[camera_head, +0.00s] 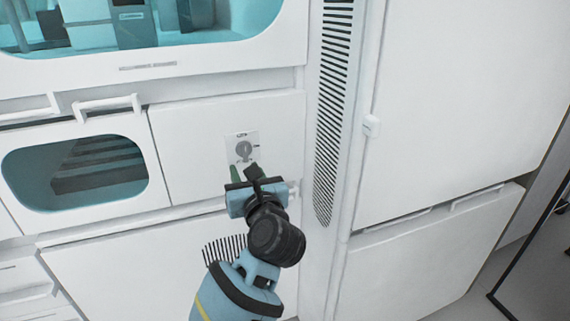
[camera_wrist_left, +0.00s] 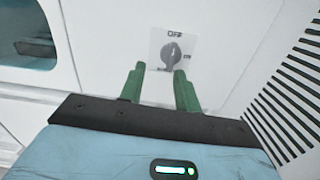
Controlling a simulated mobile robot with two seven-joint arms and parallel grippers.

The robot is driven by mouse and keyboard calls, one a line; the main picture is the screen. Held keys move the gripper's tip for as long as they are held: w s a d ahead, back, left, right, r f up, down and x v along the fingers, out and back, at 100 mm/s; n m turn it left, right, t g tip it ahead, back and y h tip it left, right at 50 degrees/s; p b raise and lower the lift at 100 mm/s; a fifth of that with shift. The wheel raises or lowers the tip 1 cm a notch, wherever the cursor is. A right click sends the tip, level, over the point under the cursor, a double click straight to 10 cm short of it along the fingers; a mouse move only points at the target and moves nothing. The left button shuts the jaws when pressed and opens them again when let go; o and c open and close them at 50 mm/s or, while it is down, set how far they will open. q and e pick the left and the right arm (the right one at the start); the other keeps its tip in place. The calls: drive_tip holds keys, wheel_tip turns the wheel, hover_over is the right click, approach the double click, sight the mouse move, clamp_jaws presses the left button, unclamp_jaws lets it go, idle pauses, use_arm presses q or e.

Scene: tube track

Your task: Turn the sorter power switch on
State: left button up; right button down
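The sorter power switch is a dark grey rotary knob (camera_head: 243,149) on a light plate on the white machine's front panel. The wrist view shows the knob (camera_wrist_left: 171,56) below a label reading OFF, its narrow end upward toward that label. A smaller mark at its right is too small to read. My left gripper (camera_head: 245,169) is just below and in front of the knob. Its green fingers are apart and empty in the wrist view (camera_wrist_left: 160,69), and the knob appears beyond their tips, nearer the right one. Contact cannot be told. My right gripper is not in view.
A dark slatted vent strip (camera_head: 335,100) runs down just right of the switch panel. A recessed window (camera_head: 90,170) is at the left, with a white handle (camera_head: 107,104) above it. A large white cabinet (camera_head: 460,100) stands at the right.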

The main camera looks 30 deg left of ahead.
sight(246, 152)
use_arm(q)
drive_tip(key=shift+n+h, duration=0.3)
drive_tip(key=shift+w+a, duration=0.7)
drive_tip(key=shift+w, duration=0.35)
drive_tip(key=shift+w+a, duration=0.7)
drive_tip(key=shift+w, duration=0.4)
drive_tip(key=shift+w+a, duration=0.7)
drive_tip(key=shift+w, duration=0.35)
clamp_jaws()
